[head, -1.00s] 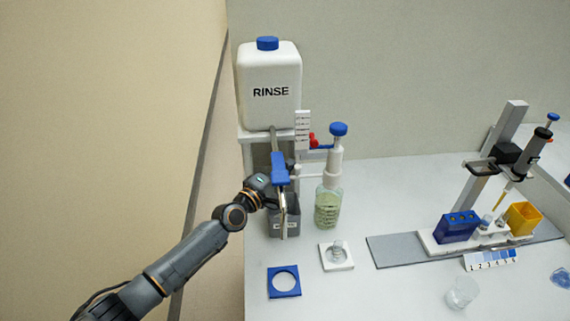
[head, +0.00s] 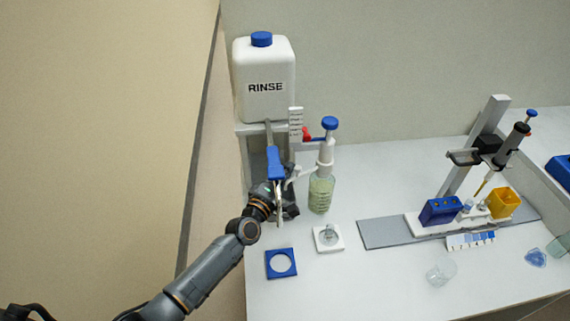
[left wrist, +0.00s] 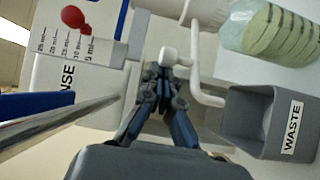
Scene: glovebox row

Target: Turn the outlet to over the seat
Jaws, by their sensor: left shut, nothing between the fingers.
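The dispenser bottle (head: 321,192) holds greenish liquid and stands upright under a white pump with a blue knob (head: 330,123). Its white outlet (head: 297,172) reaches left, towards my left gripper (head: 280,208). In the left wrist view, the bent white outlet tube (left wrist: 204,75) runs beside the shut fingers (left wrist: 166,80), near a small white knob (left wrist: 174,57); I cannot tell whether they touch. Nothing shows between the fingers. A white square seat (head: 319,247) bears a clear round vessel in front of the bottle. A blue square seat (head: 270,271) with a round opening is beside it. My right gripper is not in view.
The white RINSE container (head: 264,75) stands behind. A blue piece (head: 275,163) with a grey rod crosses above my gripper. The grey WASTE bin (left wrist: 267,130) is close beside the fingers. A pipette stand (head: 476,150), racks and a clear cup (head: 440,274) are at right.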

